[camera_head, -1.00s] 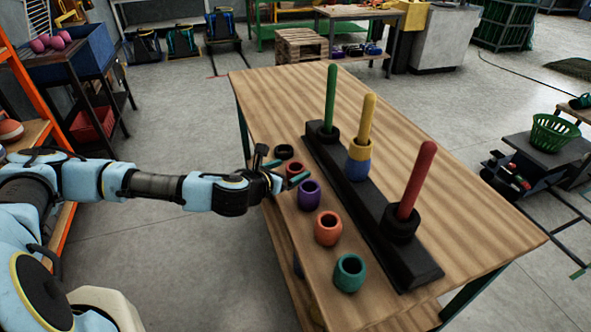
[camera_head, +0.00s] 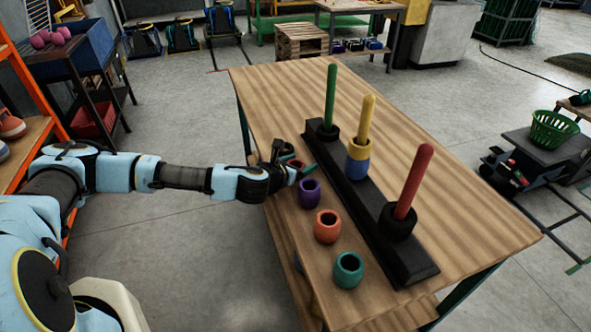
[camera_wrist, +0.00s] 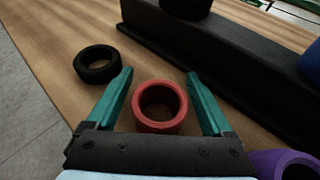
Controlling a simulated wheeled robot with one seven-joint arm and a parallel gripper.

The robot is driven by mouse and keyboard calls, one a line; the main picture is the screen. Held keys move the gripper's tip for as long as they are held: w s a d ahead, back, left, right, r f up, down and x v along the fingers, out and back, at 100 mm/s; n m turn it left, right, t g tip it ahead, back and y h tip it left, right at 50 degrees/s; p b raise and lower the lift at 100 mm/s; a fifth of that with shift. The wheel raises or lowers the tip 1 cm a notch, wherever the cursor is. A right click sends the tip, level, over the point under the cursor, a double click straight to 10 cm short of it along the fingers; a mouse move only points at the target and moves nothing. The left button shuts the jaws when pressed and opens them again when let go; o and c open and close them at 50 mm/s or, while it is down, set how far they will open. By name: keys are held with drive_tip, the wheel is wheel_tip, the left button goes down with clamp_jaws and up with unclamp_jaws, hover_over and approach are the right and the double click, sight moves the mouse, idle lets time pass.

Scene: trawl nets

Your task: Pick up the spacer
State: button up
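The spacers stand in a row along the left side of the wooden table. In the wrist view a red spacer (camera_wrist: 160,107) stands upright between the two teal fingers of my open gripper (camera_wrist: 160,95), with a gap on each side. A black ring spacer (camera_wrist: 97,64) lies beyond the left finger. A purple spacer (camera_head: 309,192), an orange spacer (camera_head: 327,227) and a teal spacer (camera_head: 348,269) stand nearer in the head view. There my gripper (camera_head: 298,172) is low at the row's far end and partly hides the red spacer.
A black base (camera_head: 362,205) with a green peg (camera_head: 330,98), a yellow peg (camera_head: 366,120) and a red peg (camera_head: 414,182) runs beside the spacers. Yellow and blue spacers sit on the yellow peg. The wooden table (camera_head: 450,190) is clear right of the base.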

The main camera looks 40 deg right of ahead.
drive_tip(key=c, duration=1.1)
drive_tip(key=shift+c, duration=0.2)
wheel_tip(320, 180, up, 28)
drive_tip(key=b, duration=0.4)
